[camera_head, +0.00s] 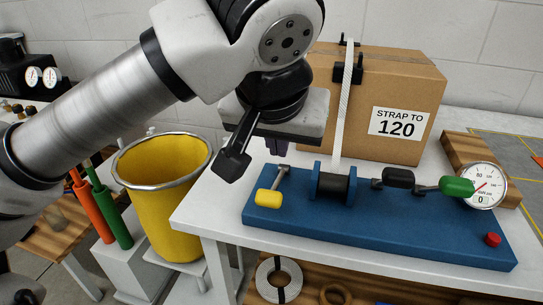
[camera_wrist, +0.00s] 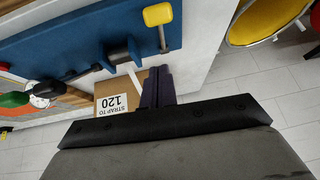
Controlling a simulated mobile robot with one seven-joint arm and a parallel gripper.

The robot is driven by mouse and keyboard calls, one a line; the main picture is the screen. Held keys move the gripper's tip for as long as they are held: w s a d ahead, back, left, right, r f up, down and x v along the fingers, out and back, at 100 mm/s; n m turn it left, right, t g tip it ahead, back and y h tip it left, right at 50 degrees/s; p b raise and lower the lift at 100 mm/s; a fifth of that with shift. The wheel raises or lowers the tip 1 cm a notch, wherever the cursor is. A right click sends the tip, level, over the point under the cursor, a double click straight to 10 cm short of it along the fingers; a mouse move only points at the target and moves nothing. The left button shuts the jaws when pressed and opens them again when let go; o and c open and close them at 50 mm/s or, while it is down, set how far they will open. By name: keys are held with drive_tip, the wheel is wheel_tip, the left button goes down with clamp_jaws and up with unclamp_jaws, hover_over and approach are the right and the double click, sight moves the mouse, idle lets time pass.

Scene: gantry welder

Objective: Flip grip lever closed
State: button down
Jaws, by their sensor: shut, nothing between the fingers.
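The blue strapping tool base (camera_head: 400,228) lies on the white bench. At its left end is a lever with a yellow grip (camera_head: 269,198) on a thin grey rod, the grip towards the front edge. The yellow grip also shows in the wrist view (camera_wrist: 158,14). To the right are a black handle (camera_head: 398,178) and a green handle (camera_head: 457,187). The task's name does not tell me which is the grip lever. My gripper (camera_head: 279,150) is above and behind the yellow lever, apart from it. Its fingers (camera_wrist: 158,88) are together and empty.
A white strap (camera_head: 345,110) runs from the tool's spool (camera_head: 333,185) over a cardboard box (camera_head: 390,85) behind. A dial gauge (camera_head: 485,187) and a red button (camera_head: 493,239) are at the right. A yellow bin (camera_head: 165,205) stands left of the bench.

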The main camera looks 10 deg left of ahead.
drive_tip(key=shift+v, duration=2.3)
drive_tip(key=shift+w+r, duration=0.1)
